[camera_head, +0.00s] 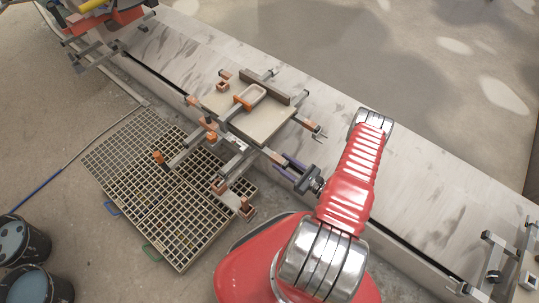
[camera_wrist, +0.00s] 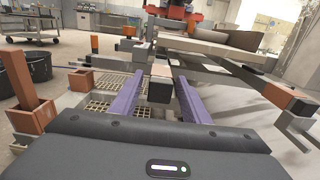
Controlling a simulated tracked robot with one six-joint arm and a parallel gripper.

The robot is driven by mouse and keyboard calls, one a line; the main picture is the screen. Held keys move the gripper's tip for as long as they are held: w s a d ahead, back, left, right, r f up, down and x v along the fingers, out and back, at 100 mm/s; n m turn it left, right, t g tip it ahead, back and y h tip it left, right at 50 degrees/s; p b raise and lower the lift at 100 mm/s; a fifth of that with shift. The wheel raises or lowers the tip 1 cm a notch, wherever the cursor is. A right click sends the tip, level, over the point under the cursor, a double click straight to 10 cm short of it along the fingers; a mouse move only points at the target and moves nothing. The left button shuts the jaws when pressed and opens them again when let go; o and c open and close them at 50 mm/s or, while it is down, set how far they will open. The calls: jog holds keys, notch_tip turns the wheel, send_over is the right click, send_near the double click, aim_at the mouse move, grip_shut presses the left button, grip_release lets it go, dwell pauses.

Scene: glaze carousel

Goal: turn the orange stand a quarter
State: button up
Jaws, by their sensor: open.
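A stand with several grey arms tipped with orange blocks carries a pale square board (camera_head: 262,122) in the head view. An orange block (camera_head: 211,136) sits on its near side. My gripper (camera_head: 286,167) is at its near right side, with purple fingers pointing at it. In the wrist view my gripper (camera_wrist: 158,90) is open. A dark bar end with an orange-tan top (camera_wrist: 161,72) shows between the fingers, with visible gaps on both sides. An orange post (camera_wrist: 30,92) stands at left, and an orange-tipped arm (camera_wrist: 290,98) reaches in at right. Contact cannot be told.
Floor grating (camera_head: 130,165) spreads at left below the stand. Dark buckets (camera_head: 22,240) stand at lower left. A long pale ledge (camera_head: 430,200) runs behind. Another orange-red frame (camera_head: 118,18) is at top left.

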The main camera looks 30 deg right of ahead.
aim_at(270, 154)
jog(key=shift+x, duration=3.65)
jog(key=shift+c, duration=0.5)
grip_shut()
